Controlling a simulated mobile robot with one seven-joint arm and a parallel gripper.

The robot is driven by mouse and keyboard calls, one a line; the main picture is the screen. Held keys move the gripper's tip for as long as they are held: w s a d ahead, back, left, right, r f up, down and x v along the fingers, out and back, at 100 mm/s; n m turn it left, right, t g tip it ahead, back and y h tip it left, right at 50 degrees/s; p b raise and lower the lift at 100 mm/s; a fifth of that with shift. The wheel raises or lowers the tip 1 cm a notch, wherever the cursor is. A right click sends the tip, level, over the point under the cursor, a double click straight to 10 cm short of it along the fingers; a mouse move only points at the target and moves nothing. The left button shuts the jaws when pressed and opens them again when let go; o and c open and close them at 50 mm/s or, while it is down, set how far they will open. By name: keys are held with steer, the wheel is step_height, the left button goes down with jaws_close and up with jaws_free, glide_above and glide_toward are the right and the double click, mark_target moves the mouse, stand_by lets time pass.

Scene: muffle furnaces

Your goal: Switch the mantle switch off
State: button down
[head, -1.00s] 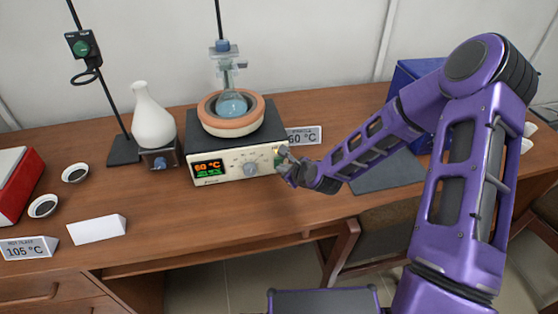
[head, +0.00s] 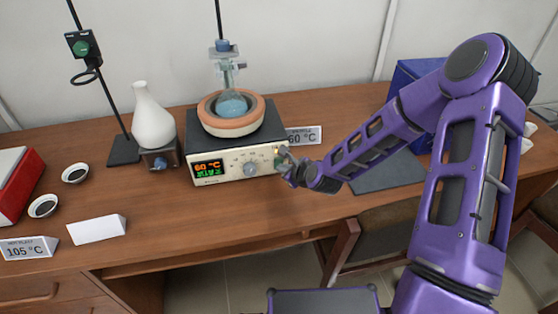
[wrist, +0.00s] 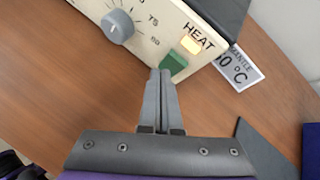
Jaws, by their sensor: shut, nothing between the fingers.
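The heating mantle (head: 232,112) holds a round flask of blue liquid and stands on a cream control box (head: 222,178) with a lit display. In the wrist view the green mantle switch (wrist: 174,63) is on the box's front panel, beside a glowing amber lamp (wrist: 191,45) and the word HEAT. My gripper (wrist: 161,73) is shut and empty, its fingertips at the switch's lower left edge. I cannot tell whether they touch it. In the head view my gripper (head: 284,164) is at the panel's right end and partly covers the switch.
A grey dial (wrist: 117,26) is left of the switch. A 60 °C mantle sign (head: 304,135) stands right of the box. A white flask (head: 153,120) stands left of it. A dark grey mat (head: 388,176) lies to the right. The desk in front of the box is clear.

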steer(key=shift+w, duration=0.15)
stand_by(0.6)
steer(key=shift+w+a, duration=0.1)
steer(key=shift+w, duration=0.15)
steer(key=shift+w+a+r, duration=0.1)
steer(key=shift+w, duration=0.2)
stand_by(0.5)
stand_by(0.4)
steer(key=shift+s+d, duration=0.2)
steer(key=shift+s, duration=0.5)
steer(key=shift+s, duration=0.1)
steer(key=shift+s+d+f, duration=0.15)
steer(key=shift+s, duration=0.65)
steer(key=shift+s+d+f, duration=0.1)
steer(key=shift+s+d, duration=0.1)
steer(key=shift+s, duration=0.55)
steer(key=shift+s+d+f, duration=0.15)
steer(key=shift+s, duration=0.65)
